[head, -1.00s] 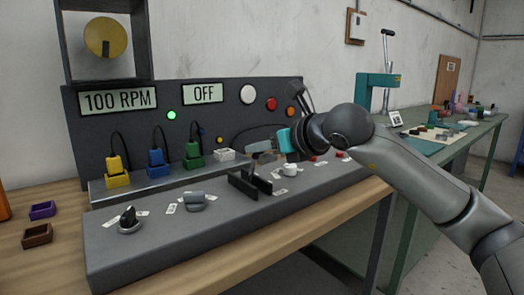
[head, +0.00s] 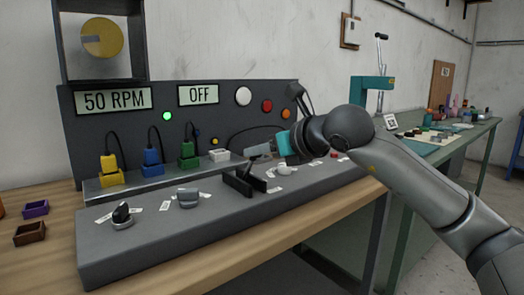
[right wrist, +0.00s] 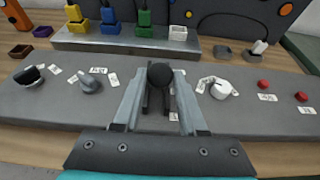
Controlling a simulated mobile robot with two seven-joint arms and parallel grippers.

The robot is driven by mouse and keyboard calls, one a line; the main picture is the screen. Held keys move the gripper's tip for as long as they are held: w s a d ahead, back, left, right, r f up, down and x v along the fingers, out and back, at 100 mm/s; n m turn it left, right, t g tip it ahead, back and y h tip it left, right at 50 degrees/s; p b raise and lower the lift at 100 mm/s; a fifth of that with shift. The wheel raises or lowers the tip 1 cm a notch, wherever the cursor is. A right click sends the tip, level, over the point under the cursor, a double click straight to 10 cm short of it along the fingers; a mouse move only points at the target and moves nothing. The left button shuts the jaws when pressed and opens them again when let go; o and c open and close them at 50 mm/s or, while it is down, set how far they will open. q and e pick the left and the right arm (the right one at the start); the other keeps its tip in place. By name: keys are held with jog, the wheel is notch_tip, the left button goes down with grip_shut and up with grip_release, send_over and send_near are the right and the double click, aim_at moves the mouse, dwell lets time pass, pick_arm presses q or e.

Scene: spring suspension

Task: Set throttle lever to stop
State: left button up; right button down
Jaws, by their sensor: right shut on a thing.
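The throttle lever stands in a black slotted bracket (head: 243,185) on the sloped grey console (head: 140,255). Its round black knob (right wrist: 160,73) shows between the fingers in the right wrist view. My right gripper (head: 258,152) is shut on the lever; it also shows in the right wrist view (right wrist: 155,90). In the head view the fingers hide most of the lever. The speed display (head: 113,100) reads 50 RPM and the other display (head: 198,95) reads OFF. My left gripper is not in view.
A grey knob (head: 188,198) and a black-topped knob (head: 122,215) sit left of the lever. A white knob (right wrist: 220,87) and red buttons (right wrist: 263,84) are to its right. Yellow, blue and green plugs stand on the ledge behind. Small bins (head: 30,234) lie at far left.

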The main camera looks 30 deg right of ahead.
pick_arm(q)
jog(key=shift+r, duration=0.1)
pick_arm(e)
jog(key=shift+a+f, duration=0.15)
jog(key=shift+f, duration=0.5)
jog(key=c, duration=0.8)
grip_release()
jog(key=shift+s, duration=0.1)
jog(key=shift+c, duration=0.2)
jog(key=o, duration=0.4)
jog(key=shift+r, duration=0.3)
jog(key=shift+c, duration=0.2)
pick_arm(q)
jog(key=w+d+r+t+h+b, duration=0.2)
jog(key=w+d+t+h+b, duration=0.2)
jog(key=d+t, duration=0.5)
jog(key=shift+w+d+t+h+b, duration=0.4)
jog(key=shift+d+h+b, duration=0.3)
jog(key=shift+b, duration=0.15)
pick_arm(e)
jog(key=v, duration=1.5)
jog(key=shift+r, duration=0.2)
